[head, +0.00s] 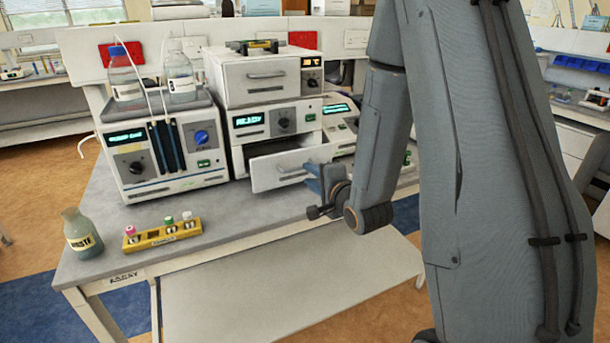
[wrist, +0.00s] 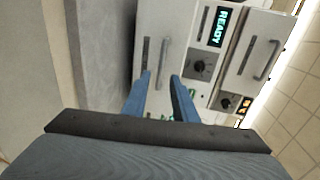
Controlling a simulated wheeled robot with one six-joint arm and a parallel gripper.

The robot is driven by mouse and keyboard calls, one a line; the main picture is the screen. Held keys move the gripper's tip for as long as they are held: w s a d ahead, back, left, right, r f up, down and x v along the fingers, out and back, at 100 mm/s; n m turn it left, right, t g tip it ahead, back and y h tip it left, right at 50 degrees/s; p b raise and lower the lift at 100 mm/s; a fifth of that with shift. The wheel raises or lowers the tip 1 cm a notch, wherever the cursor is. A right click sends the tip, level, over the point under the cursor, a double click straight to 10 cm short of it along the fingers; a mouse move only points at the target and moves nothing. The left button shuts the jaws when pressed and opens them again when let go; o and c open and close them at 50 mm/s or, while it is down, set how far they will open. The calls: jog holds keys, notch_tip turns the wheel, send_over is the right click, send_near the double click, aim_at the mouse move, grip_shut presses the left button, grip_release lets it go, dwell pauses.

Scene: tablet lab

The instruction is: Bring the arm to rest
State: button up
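My gripper (head: 314,178) is in front of the pulled-out drawer (head: 277,168) of the middle instrument. In the wrist view its two blue fingers are apart, with an open gap between the tips (wrist: 161,76). The drawer's handle (wrist: 163,56) shows just beyond and partly between the fingertips. I see nothing clamped, and I cannot tell whether a finger touches the handle. My arm reaches down from the upper right in the head view and hides part of the bench.
A pump unit (head: 163,150) with two bottles stands left on the bench (head: 225,215). A waste bottle (head: 82,233) and a yellow vial rack (head: 160,237) are near the front left edge. Another instrument (head: 340,122) stands behind my gripper. The bench front is clear between rack and gripper.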

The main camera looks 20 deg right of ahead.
jog(key=shift+v, duration=1)
jog(key=s+a+f+n+g+h, duration=0.1)
jog(key=s+a+f+n+g, duration=0.1)
jog(key=s+n+g, duration=0.5)
jog(key=s+a+f+n+g+h, duration=0.1)
jog(key=s+n+g, duration=0.6)
jog(key=s, duration=0.9)
jog(key=shift+s+a+f+n, duration=0.2)
jog(key=shift+a+f+n, duration=0.35)
jog(key=shift+n, duration=0.65)
jog(key=shift+d, duration=0.1)
